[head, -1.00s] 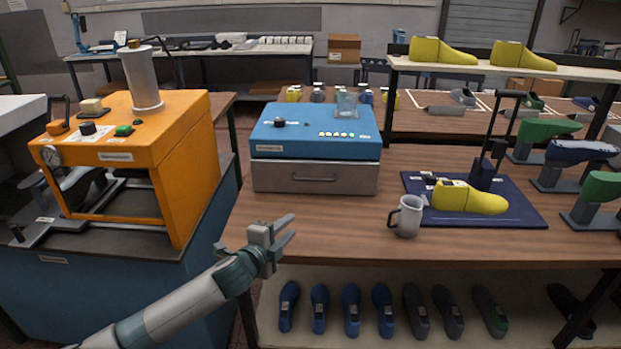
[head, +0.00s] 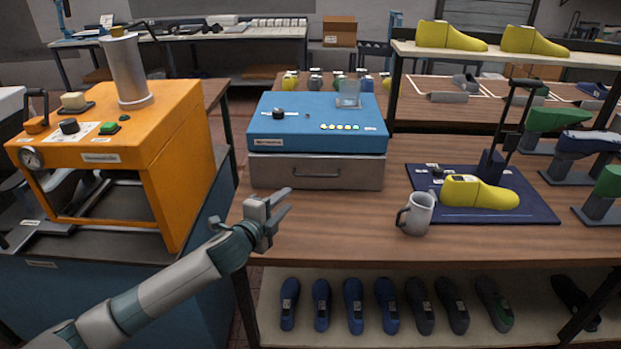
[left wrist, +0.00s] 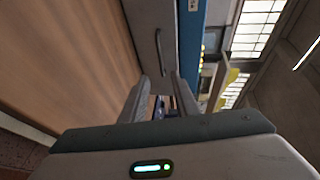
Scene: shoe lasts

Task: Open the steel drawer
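The steel drawer (head: 290,172) is the grey lower part of a blue-topped box (head: 320,125) on the wooden table. It is shut, and its bar handle (head: 316,174) is at the middle of its front. My left gripper (head: 279,204) is open and empty, in front of and below the drawer's left half, apart from it. In the left wrist view the drawer front (left wrist: 143,25) and its handle (left wrist: 160,52) show ahead of the open fingers (left wrist: 158,97). My right gripper is not in view.
A grey mug (head: 418,214) stands on the table (head: 330,235) right of the drawer's front. A blue mat (head: 500,210) with a yellow shoe last (head: 480,193) lies farther right. An orange machine (head: 150,150) stands at the left. The tabletop before the drawer is clear.

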